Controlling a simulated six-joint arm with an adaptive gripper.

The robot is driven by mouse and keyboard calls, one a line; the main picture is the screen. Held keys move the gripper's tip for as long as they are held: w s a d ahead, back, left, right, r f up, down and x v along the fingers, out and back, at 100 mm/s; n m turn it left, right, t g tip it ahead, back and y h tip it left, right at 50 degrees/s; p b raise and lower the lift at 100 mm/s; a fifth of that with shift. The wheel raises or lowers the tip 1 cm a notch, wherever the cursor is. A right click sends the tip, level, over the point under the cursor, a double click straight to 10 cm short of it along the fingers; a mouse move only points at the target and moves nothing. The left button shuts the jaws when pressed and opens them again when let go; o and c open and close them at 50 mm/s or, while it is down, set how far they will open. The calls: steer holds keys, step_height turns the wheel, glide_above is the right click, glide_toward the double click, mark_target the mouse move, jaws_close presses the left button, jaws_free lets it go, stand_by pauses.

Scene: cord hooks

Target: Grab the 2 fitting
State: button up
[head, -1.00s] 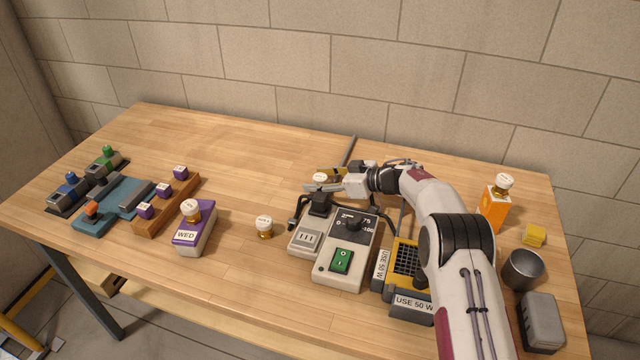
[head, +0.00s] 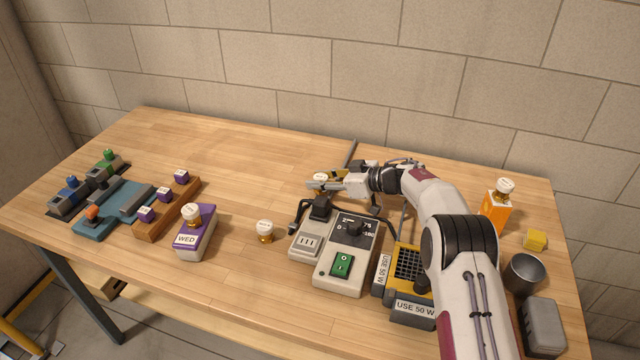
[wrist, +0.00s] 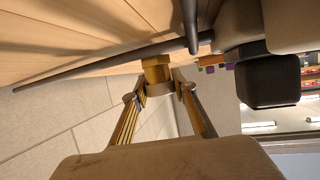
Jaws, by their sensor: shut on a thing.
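My gripper (head: 322,182) is shut on a brass fitting with a white top (head: 320,177), just behind the grey control box. In the wrist view the brass hex part of this held fitting (wrist: 157,72) sits between the two fingertips. Another brass fitting with a white top (head: 265,230) stands alone on the table left of the box. One more (head: 191,213) sits on the purple block marked WED, and another (head: 505,187) on the orange block at the right. The markings on the white tops are too small to read.
The control box (head: 341,272) with a green switch and a black cord stands in front of my gripper. A yellow-and-grey holder marked USE 50 W (head: 413,307), a grey cup (head: 523,274) and a yellow cube (head: 535,240) are to the right.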

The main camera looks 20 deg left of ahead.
mark_target(320, 176)
step_height(320, 176, up, 8)
steer(key=shift+r, duration=0.25)
